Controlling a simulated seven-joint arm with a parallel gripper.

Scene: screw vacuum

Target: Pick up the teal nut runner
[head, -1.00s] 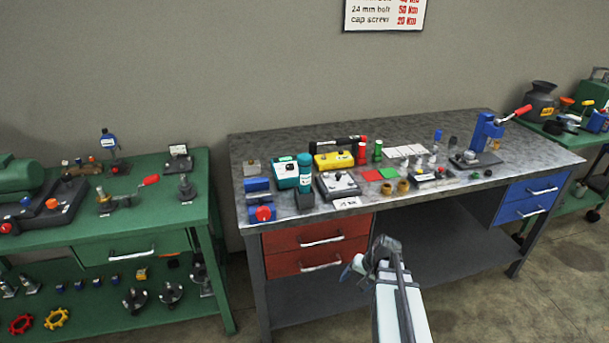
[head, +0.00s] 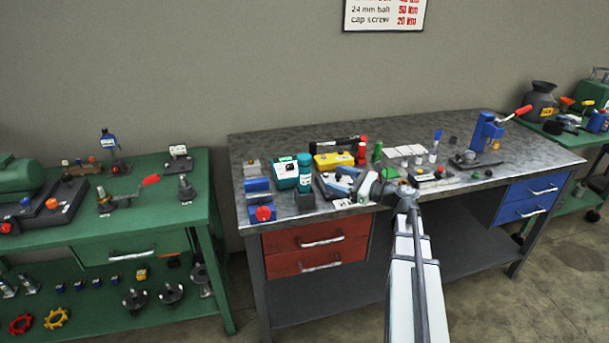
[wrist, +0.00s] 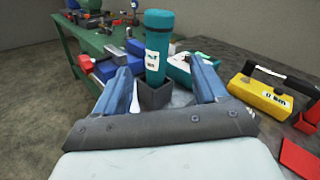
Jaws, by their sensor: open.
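The teal nut runner (head: 304,172) stands upright in a dark square holder (head: 305,200) near the left front of the grey workbench. In the wrist view the nut runner (wrist: 158,45) has a white label and rises from the dark holder (wrist: 154,96), beyond and between my fingertips. My gripper (head: 345,185) is over the bench's front edge, to the right of the nut runner and apart from it. In the wrist view my gripper (wrist: 160,85) has its two blue fingers spread wide with nothing between them touching.
A teal case (head: 285,174) stands just behind the nut runner, and a blue device with a red knob (head: 262,212) is to its left. A yellow case (head: 333,160) lies behind at right. A green bench (head: 200,215) stands at the left.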

